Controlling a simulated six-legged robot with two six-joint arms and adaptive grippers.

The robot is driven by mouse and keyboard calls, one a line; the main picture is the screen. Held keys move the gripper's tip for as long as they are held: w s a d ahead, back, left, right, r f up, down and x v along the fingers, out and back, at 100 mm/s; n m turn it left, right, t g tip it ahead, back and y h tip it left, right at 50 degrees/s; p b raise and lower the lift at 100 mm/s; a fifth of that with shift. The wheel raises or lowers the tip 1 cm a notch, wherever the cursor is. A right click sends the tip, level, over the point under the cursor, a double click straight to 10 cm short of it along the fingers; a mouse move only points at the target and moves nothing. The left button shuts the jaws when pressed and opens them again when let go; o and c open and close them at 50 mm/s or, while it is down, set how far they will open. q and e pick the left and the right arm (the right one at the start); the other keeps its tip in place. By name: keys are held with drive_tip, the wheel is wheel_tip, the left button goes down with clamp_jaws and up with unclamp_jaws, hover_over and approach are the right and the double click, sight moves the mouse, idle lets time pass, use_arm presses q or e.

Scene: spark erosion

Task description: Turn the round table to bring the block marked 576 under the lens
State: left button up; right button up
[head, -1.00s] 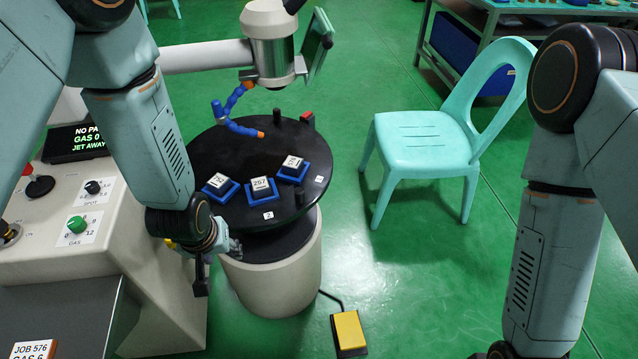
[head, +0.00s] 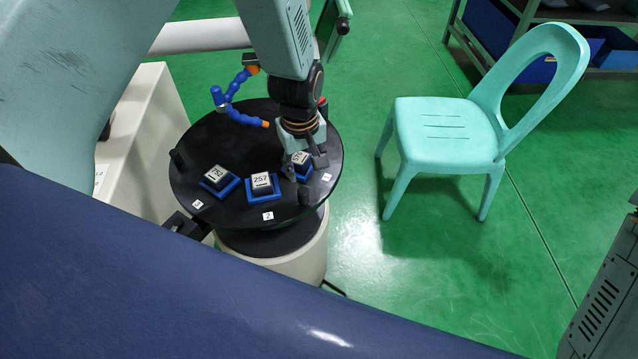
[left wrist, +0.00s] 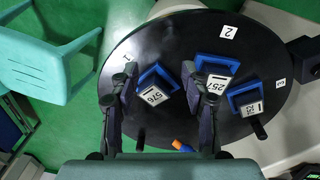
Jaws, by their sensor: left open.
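The black round table (head: 215,140) stands on a pale drum. In the left wrist view, block 576 (left wrist: 152,95) shows between the fingers of my left gripper (left wrist: 157,80). My left gripper (head: 306,163) is open, pointing down over the table's right side; contact cannot be told. My arm hides the lens. My right gripper is out of view.
A blue jointed hose (head: 232,97) with an orange tip hangs over the table's back. Another peg (head: 176,158) stands at the left rim. A turquoise chair (head: 445,135) stands at right. Green floor between chair and table is clear.

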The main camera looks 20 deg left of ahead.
sight(302, 192)
use_arm(q)
drive_tip(key=shift+s+d+n+g, duration=0.2)
drive_tip(key=shift+s+n+g, duration=0.2)
drive_tip(key=shift+n+g, duration=0.1)
drive_tip(key=shift+s+a+f, duration=0.25)
drive_tip(key=shift+s+a, duration=0.1)
drive_tip(key=shift+s, duration=0.25)
drive_tip(key=f, duration=0.3)
drive_tip(key=f+b, duration=0.1)
drive_tip(key=f, duration=0.2)
drive_tip(key=shift+w+d+f, duration=0.15)
drive_tip(key=shift+w+d, duration=0.05)
drive_tip(key=shift+s+a+f, duration=0.15)
drive_tip(key=shift+s+f, duration=0.1)
drive_tip(key=shift+f, duration=0.15)
drive_tip(key=shift+w+d+f, duration=0.1)
drive_tip(key=shift+w+d, duration=0.1)
drive_tip(key=shift+w, duration=0.05)
drive_tip(key=shift+c, duration=0.4)
drive_tip(key=shift+s+a, duration=0.15)
drive_tip(key=c, duration=0.5)
clamp_jaws()
